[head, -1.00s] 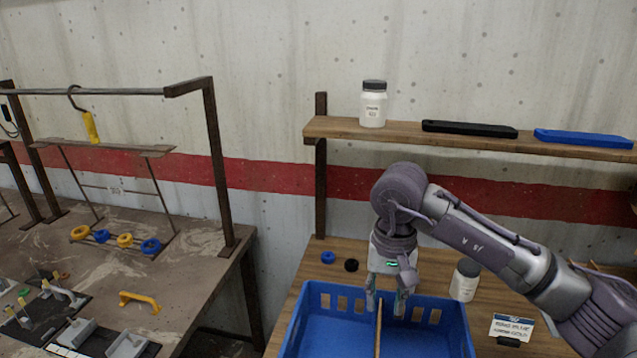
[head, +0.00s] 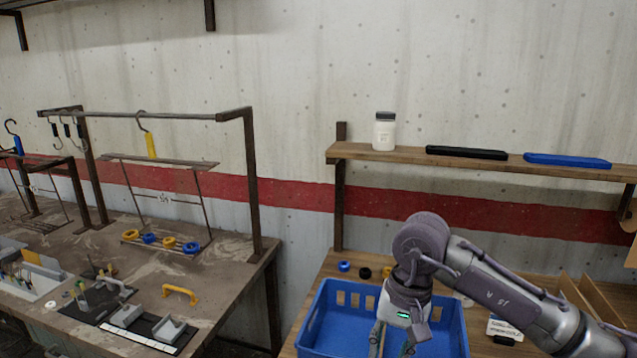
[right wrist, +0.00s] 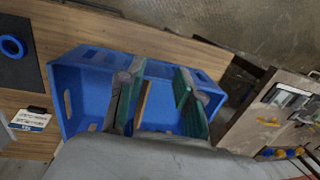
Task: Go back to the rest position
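My right gripper (head: 391,345) hangs over the blue bin (head: 335,300), with its fingers partly cut off by the bottom edge of the head view. In the right wrist view its two green-padded fingers (right wrist: 157,85) are spread apart with nothing held between them. I cannot tell whether a finger touches the bin. My left gripper is in no view.
A wall shelf (head: 400,155) holds a white bottle (head: 384,132), a black bar (head: 466,153) and a blue bar (head: 567,160). Small rings (head: 344,266) lie behind the bin. The left bench (head: 235,275) carries a hook rail, rings and a yellow handle (head: 180,292).

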